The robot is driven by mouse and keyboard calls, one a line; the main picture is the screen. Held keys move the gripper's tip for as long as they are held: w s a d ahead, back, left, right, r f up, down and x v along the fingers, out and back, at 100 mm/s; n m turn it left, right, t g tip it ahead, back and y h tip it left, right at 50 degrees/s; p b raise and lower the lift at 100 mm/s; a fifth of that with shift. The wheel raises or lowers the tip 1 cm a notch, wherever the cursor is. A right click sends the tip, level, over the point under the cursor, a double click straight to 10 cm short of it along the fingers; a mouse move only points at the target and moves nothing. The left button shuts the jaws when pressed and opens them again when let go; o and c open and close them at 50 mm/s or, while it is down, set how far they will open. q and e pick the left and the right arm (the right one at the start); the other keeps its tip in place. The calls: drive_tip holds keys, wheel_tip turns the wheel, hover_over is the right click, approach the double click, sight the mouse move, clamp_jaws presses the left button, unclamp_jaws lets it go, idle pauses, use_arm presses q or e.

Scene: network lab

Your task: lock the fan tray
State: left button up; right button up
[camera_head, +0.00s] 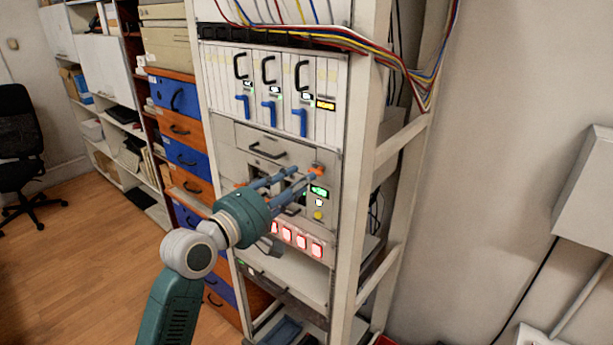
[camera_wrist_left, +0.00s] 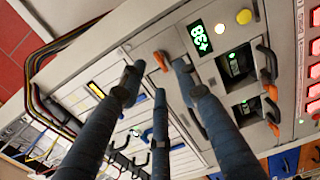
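The fan tray (camera_head: 264,172) is a grey panel in the rack, with dark fan windows and black handles, partly hidden behind my left gripper. A small orange latch (camera_head: 317,171) is at its upper right; it also shows in the left wrist view (camera_wrist_left: 160,61). My left gripper (camera_head: 304,180) is at the tray front with its blue-grey fingers pointing towards that latch. In the left wrist view the fingers are spread, with the latch visible between their tips; contact cannot be told. Other orange parts (camera_wrist_left: 272,124) show by the fan handles. My right gripper is not in view.
Above are several modules with black handles and blue levers (camera_head: 268,112). A green display (camera_head: 319,190) and yellow button (camera_head: 318,215) are close to the fingers. Red lit switches (camera_head: 301,241) lie below. The rack post (camera_head: 359,180) stands right of the tray.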

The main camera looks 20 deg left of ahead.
use_arm(q)
drive_tip(key=v, duration=0.8)
drive_tip(key=w+a+f+g+y+b, duration=0.2)
drive_tip(key=f, duration=1.2)
drive_tip(key=w+a+f+g+y+b, duration=0.1)
drive_tip(key=w+a+f+g+y, duration=0.15)
drive_tip(key=f, duration=1.25)
drive_tip(key=s+f+m+g+b, duration=0.15)
drive_tip(key=s+f, duration=0.25)
drive_tip(key=f, duration=0.8)
drive_tip(key=s+f+m+g+b, duration=0.1)
drive_tip(key=s+f+m+b, duration=0.15)
drive_tip(key=f, duration=0.95)
drive_tip(key=s+d+f+m+g+y, duration=0.1)
drive_tip(key=s+f+m+g, duration=0.2)
drive_tip(key=s+f, duration=1.1)
drive_tip(key=s+d+f+m+g+b, duration=0.1)
drive_tip(key=s+f+m+g, duration=0.1)
drive_tip(key=s+f, duration=0.5)
drive_tip(key=s+d+f+m+g+b, duration=0.2)
drive_tip(key=s+f+m, duration=0.2)
drive_tip(key=s+f, duration=0.4)
drive_tip(key=s+d+f+m+g+b, duration=0.1)
drive_tip(key=s+f, duration=0.6)
drive_tip(key=s, duration=1)
drive_tip(key=m+g, duration=0.1)
drive_tip(key=m, duration=0.1)
drive_tip(key=shift+s+d+f+m+y+b, duration=0.2)
drive_tip(key=shift+d+f+m+y+b, duration=0.1)
drive_tip(key=shift+m+y+b, duration=0.1)
